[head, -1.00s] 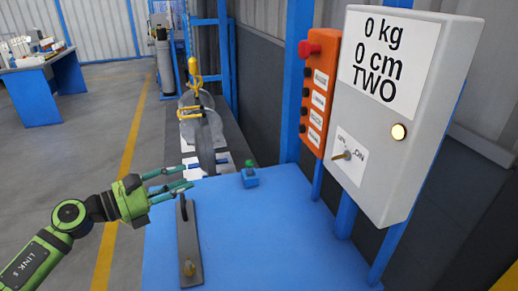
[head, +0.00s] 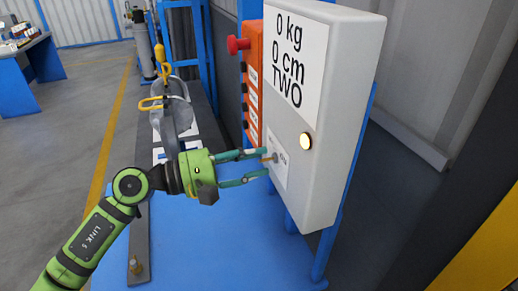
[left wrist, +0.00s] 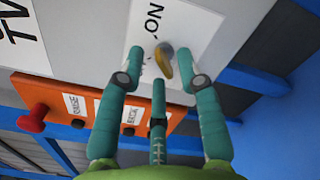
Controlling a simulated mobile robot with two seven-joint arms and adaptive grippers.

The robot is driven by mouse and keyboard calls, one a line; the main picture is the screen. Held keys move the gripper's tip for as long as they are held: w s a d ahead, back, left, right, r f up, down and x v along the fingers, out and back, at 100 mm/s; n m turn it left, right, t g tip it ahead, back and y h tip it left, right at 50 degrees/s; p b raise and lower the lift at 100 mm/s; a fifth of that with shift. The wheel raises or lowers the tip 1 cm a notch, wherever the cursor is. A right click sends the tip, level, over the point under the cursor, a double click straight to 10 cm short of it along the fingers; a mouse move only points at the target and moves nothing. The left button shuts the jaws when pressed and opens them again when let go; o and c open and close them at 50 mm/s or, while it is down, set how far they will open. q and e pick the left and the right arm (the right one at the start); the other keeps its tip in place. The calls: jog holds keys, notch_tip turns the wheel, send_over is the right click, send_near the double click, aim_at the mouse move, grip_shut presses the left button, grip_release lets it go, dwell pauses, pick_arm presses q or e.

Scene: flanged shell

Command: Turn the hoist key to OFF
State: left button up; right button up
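The hoist key (head: 272,157) is a small brass-coloured key in a lock on a white label, low on the front of the grey control box (head: 345,90). My left gripper (head: 264,164) is at the key with its fingers apart. In the left wrist view, the brass key (left wrist: 166,63) stands between the two open fingertips, with a gap visible on each side. The ON lettering (left wrist: 153,18) is readable there, upside down; the OFF lettering is hidden. I cannot tell exactly which mark the key points to. My right gripper is in neither view.
An orange button panel (head: 253,85) with a red mushroom button (head: 238,45) stands left of the box. The display reads 0 kg, 0 cm, TWO. The blue table (head: 215,255) lies below; a yellow hook (head: 163,55) hangs behind.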

pick_arm(q)
jog(key=shift+w+d, duration=0.15)
jog(key=shift+d, duration=0.45)
grip_shut()
jog(key=n, duration=0.4)
jog(key=shift+w+a, duration=0.1)
jog(key=n+p, duration=0.1)
jog(key=n, duration=0.2)
jog(key=shift+n, duration=0.4)
jog(key=n+p, duration=0.2)
jog(key=n, duration=0.3)
jog(key=shift+w+p, duration=0.1)
jog(key=shift+p, duration=0.2)
jog(key=shift+f+n+p, duration=0.15)
jog(key=shift+n+p, duration=1.2)
jog(key=shift+n, duration=1.05)
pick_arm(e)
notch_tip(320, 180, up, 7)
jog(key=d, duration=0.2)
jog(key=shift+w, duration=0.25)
